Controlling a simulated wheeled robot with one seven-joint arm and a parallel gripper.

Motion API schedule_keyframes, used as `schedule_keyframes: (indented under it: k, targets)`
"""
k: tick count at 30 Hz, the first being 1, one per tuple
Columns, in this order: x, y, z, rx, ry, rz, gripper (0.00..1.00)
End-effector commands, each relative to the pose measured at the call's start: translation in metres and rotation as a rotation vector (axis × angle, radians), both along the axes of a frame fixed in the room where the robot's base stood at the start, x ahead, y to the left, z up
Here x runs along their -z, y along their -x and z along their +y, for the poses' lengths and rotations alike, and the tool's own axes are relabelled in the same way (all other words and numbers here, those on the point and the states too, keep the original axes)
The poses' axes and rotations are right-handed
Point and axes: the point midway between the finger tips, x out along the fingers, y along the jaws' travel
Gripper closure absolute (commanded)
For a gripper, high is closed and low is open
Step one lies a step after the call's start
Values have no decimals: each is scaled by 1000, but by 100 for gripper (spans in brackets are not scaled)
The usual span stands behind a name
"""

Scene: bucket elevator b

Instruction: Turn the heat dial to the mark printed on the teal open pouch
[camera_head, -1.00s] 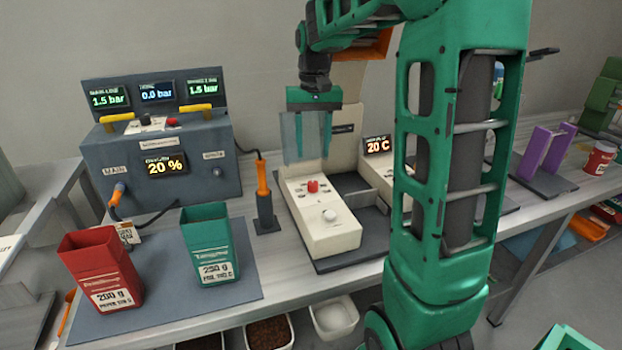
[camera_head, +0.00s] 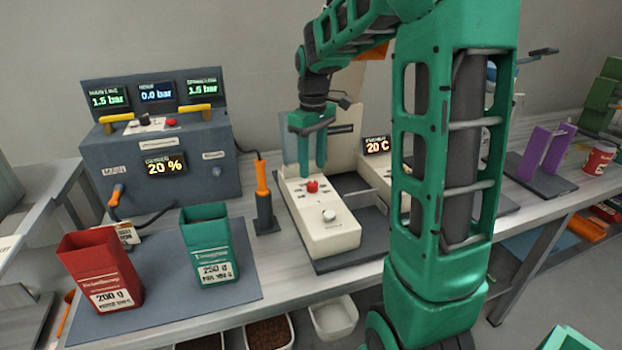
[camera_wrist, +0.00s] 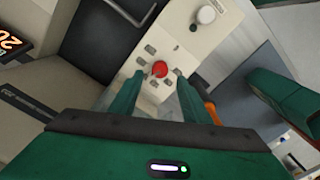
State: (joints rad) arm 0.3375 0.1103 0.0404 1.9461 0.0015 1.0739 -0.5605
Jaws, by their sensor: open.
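The teal open pouch (camera_head: 208,245) stands upright on a blue-grey mat. Its label reads 250 g, with a smaller line under it that is too blurred to read surely. The cream heating machine (camera_head: 322,234) has a red knob (camera_head: 312,187) and a white round dial (camera_head: 329,215) on its top panel. I cannot tell from markings which is the heat dial. Its display (camera_head: 376,146) reads 20 C. My gripper (camera_head: 312,170) points down, open, just above the red knob. In the wrist view, the red knob (camera_wrist: 159,69) lies between the fingertips, and the white dial (camera_wrist: 206,15) is farther off.
A red open pouch (camera_head: 101,270) stands left of the teal one. A dark pressure unit (camera_head: 160,160) with gauges stands behind. An orange-handled tool (camera_head: 263,192) stands upright left of the cream machine. A purple holder (camera_head: 543,155) is at right.

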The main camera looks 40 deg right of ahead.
Motion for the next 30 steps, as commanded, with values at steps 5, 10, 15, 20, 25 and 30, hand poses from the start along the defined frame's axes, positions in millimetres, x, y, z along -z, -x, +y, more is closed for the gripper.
schedule_keyframes:
  k: [5, 10, 15, 20, 25, 30]
  targets:
    - [29, 0, 0, 1, 0, 2, 57]
    - [45, 0, 0, 1, 0, 0, 57]
    - [51, 0, 0, 1, 0, 0, 57]
    - [51, 0, 0, 1, 1, -1, 57]
    - [51, 0, 0, 1, 0, -1, 83]
    - [50, 0, -3, 2, 1, -1, 98]
